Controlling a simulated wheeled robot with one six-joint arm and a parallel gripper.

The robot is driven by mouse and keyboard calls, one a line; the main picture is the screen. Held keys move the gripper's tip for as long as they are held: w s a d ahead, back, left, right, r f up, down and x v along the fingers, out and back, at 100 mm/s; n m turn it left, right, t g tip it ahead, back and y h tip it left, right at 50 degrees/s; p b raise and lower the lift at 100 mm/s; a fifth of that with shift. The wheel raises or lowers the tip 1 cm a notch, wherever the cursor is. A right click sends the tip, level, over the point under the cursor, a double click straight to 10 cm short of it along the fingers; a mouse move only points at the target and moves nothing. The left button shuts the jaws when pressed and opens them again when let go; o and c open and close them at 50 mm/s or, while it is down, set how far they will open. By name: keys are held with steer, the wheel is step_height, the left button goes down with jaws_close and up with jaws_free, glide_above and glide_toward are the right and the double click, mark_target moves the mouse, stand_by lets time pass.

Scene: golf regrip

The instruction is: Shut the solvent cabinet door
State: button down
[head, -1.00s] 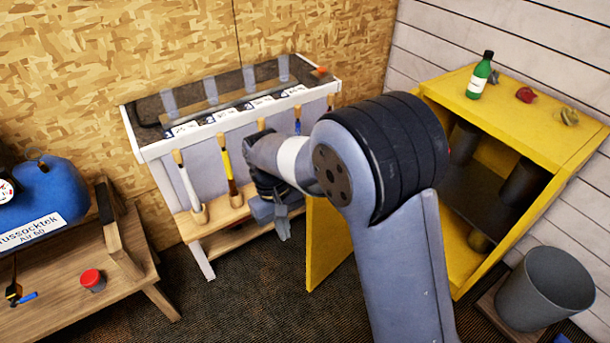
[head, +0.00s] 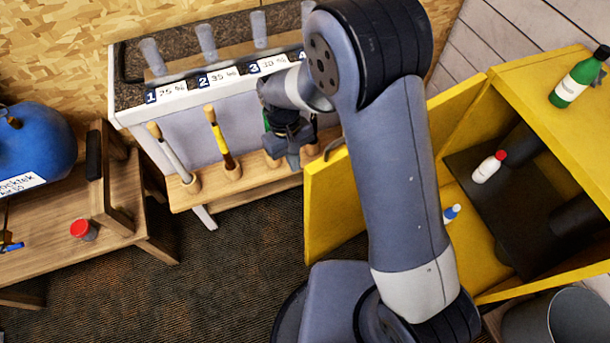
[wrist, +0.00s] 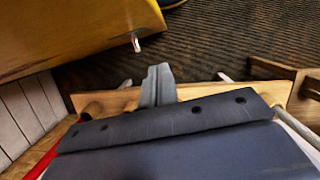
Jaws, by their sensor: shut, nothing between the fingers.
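The yellow solvent cabinet (head: 530,100) stands at the right in the head view. Its door (head: 330,205) hangs wide open toward the left, partly hidden behind my arm. A grey handle (head: 334,147) sits near the top of the door's free edge. My gripper (head: 294,160) is shut and empty, left of the door edge, in front of the rack's lower shelf. In the wrist view the shut fingers (wrist: 158,84) point up the picture. The yellow door (wrist: 70,35) fills the upper left there, with its handle end (wrist: 136,43) apart from the fingers.
A rack with a wooden club shelf (head: 205,190) is behind my gripper. A green bottle (head: 578,80) stands on the cabinet; a white bottle (head: 489,167) is inside. A grey bin (head: 545,318) stands at lower right. A bench (head: 125,215) is at left. Dark floor between is clear.

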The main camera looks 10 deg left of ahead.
steer(key=shift+s+d+f+p, duration=0.3)
steer(key=shift+s+d+f, duration=0.35)
steer(key=shift+s+d, duration=0.2)
steer(key=shift+s+d+f+p, duration=0.25)
steer(key=shift+s+d+f, duration=0.45)
steer(key=shift+s, duration=0.2)
